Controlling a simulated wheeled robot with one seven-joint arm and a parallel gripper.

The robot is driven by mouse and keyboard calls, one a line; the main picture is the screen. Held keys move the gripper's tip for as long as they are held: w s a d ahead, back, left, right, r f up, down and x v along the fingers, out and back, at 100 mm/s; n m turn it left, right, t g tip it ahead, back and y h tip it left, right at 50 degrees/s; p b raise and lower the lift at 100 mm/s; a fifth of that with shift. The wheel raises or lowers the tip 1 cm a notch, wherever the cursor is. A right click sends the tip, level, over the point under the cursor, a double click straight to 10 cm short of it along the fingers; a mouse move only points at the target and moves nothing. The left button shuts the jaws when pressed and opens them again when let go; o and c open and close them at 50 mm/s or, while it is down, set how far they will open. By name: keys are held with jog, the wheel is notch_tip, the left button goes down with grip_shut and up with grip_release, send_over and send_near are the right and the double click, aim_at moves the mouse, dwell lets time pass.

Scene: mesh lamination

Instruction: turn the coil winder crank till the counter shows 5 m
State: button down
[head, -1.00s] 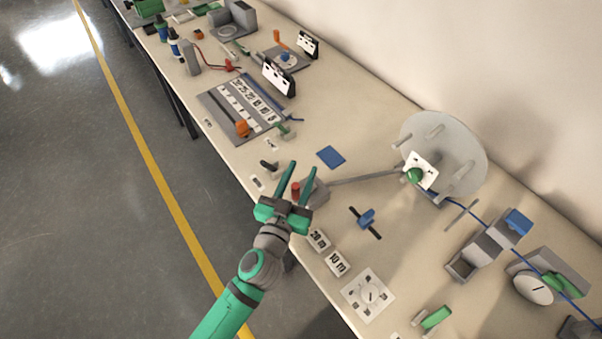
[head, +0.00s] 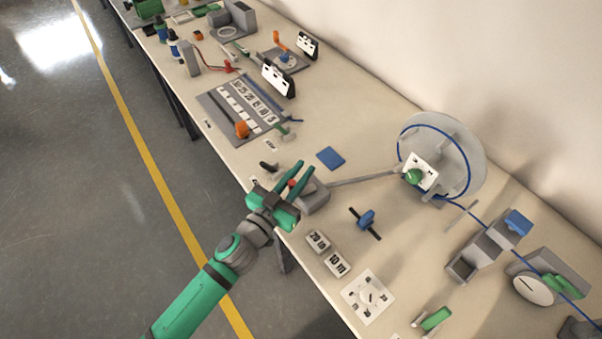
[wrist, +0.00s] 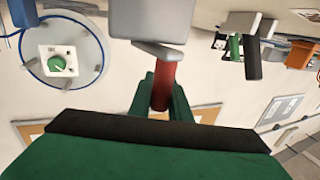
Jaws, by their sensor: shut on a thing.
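My gripper (head: 306,167) is shut on the red crank handle (head: 291,184), which stands by a grey block (head: 316,198) at the table's front edge. In the wrist view the red handle (wrist: 165,82) runs between the green fingers, below a grey crank part (wrist: 150,20). A rod leads from the block to the winder's pale disc (head: 466,150), which has pegs, a white square plate (head: 430,165) and a green knob (head: 413,177). A loop of blue cable (head: 469,178) lies around the disc. A round white dial (head: 532,289) stands on the cable's path; its reading is too small to tell.
A white dial card (head: 368,296), a blue-handled tool (head: 366,219) and a blue square (head: 331,158) lie on the table. Grey guide boxes (head: 474,258) stand at right.

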jog(key=m+g+h, duration=0.3)
jog(key=shift+w+d+f+h, duration=0.1)
jog(key=shift+w+d+h, duration=0.05)
jog(key=shift+w+h, duration=0.15)
jog(key=m+g+h, duration=0.1)
jog(key=g, duration=0.1)
jog(key=m+g+h, duration=0.1)
jog(key=m+g, duration=0.1)
jog(key=d+m+g+h, duration=0.1)
jog(key=g, duration=0.1)
jog(key=shift+w, duration=0.4)
jog(key=m+g, duration=0.1)
jog(key=g, duration=0.1)
jog(key=m+g+h, duration=0.1)
jog(key=m+g, duration=0.1)
jog(key=d+m+g, duration=0.1)
jog(key=g, duration=0.1)
jog(key=shift+w, duration=0.25)
jog(key=shift+s+d+m+g, duration=0.1)
jog(key=shift+d+m+g, duration=0.2)
jog(key=shift+m+g, duration=0.5)
jog(key=shift+g, duration=0.6)
jog(key=shift+s+a+m, duration=0.15)
jog(key=shift+a+m, duration=0.05)
jog(key=shift+m, duration=0.1)
jog(key=shift+d, duration=0.1)
jog(key=c, duration=1.6)
grip_release()
jog(key=shift+c, duration=0.2)
